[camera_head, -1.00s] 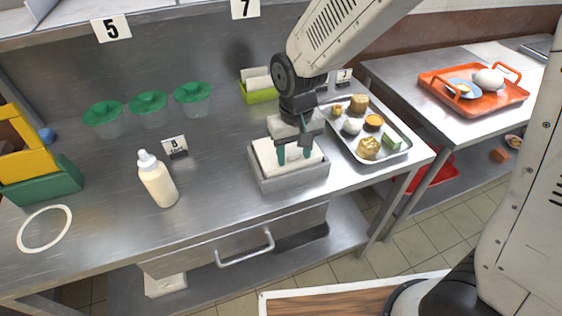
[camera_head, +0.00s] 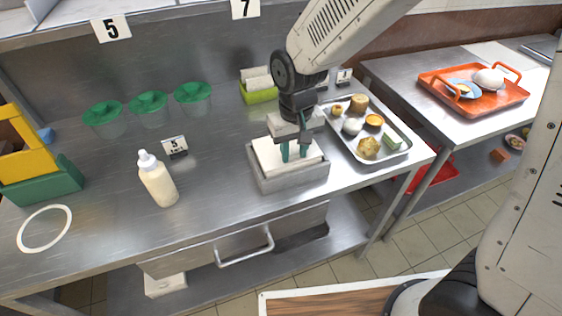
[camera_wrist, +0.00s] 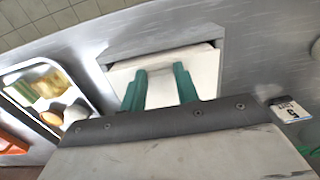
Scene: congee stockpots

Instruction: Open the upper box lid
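At the far left of the head view, a yellow box (camera_head: 32,163) sits on a green box (camera_head: 48,187). Both are cut off by the left edge, and I cannot make out which part is the lid. My gripper (camera_head: 294,153) is far to the right of them, pointing down over a grey open tray (camera_head: 292,181) holding a white slab (camera_head: 268,156). Its two teal fingers are apart, with a gap between them. In the wrist view the fingers (camera_wrist: 161,88) stand over the white slab; I cannot tell whether they touch it.
Green-lidded cups (camera_head: 148,104) stand behind. A metal food tray (camera_head: 383,155) is close to my gripper's right. The counter's middle has free room.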

